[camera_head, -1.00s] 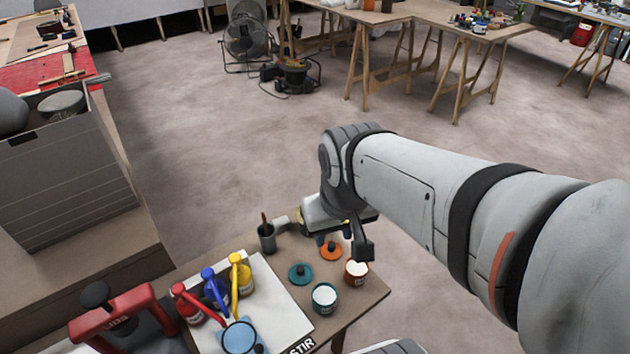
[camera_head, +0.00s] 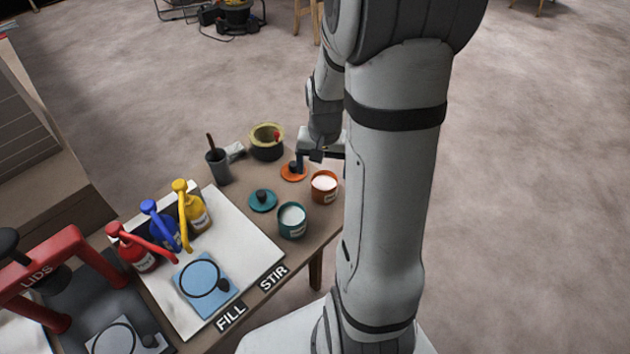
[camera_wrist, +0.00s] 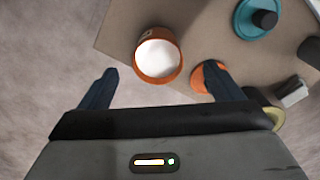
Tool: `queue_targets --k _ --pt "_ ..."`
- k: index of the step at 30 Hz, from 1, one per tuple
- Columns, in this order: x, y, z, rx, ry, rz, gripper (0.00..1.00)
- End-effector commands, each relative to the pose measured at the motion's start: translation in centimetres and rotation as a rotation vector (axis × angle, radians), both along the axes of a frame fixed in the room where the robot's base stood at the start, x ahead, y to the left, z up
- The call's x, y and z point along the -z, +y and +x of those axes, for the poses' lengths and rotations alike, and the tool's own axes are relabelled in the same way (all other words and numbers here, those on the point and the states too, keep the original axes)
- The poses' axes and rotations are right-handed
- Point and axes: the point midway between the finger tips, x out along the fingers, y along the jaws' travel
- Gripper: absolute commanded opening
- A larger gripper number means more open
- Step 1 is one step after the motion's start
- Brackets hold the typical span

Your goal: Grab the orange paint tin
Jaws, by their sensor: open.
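The orange paint tin (camera_head: 324,187) stands upright and open near the right edge of the table, with white paint inside. In the wrist view the orange tin (camera_wrist: 158,62) sits ahead of my jaws, between their lines but beyond the tips. My gripper (camera_wrist: 158,78) is open and empty; its two dark fingers are spread wide. In the head view my gripper (camera_head: 310,162) hangs above the table just behind the tin, partly hidden by my arm. An orange lid (camera_head: 294,171) with a knob lies beside the tin, partly behind a finger in the wrist view (camera_wrist: 205,80).
A teal tin (camera_head: 292,220) and teal lid (camera_head: 262,201) are close by. A grey cup (camera_head: 218,166) and a dark pot with a yellowish rim (camera_head: 266,142) stand behind. Pump bottles (camera_head: 163,228) and a red lid press (camera_head: 40,277) are at left. Floor is clear right of the table.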

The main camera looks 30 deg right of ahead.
Motion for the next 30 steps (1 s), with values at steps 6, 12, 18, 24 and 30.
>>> queue_targets --k 6,12,18,24,30 --pt "2.7 -0.2 0.1 0.008 0.006 0.002 0.86" --pt "4.5 -0.4 0.2 0.007 0.006 0.002 0.86" --pt "7.6 -0.6 0.5 0.005 0.006 0.002 0.86" --pt "8.1 -0.6 0.5 0.004 0.002 0.0 0.86" --pt "8.0 -0.6 0.5 0.004 0.003 0.001 0.77"
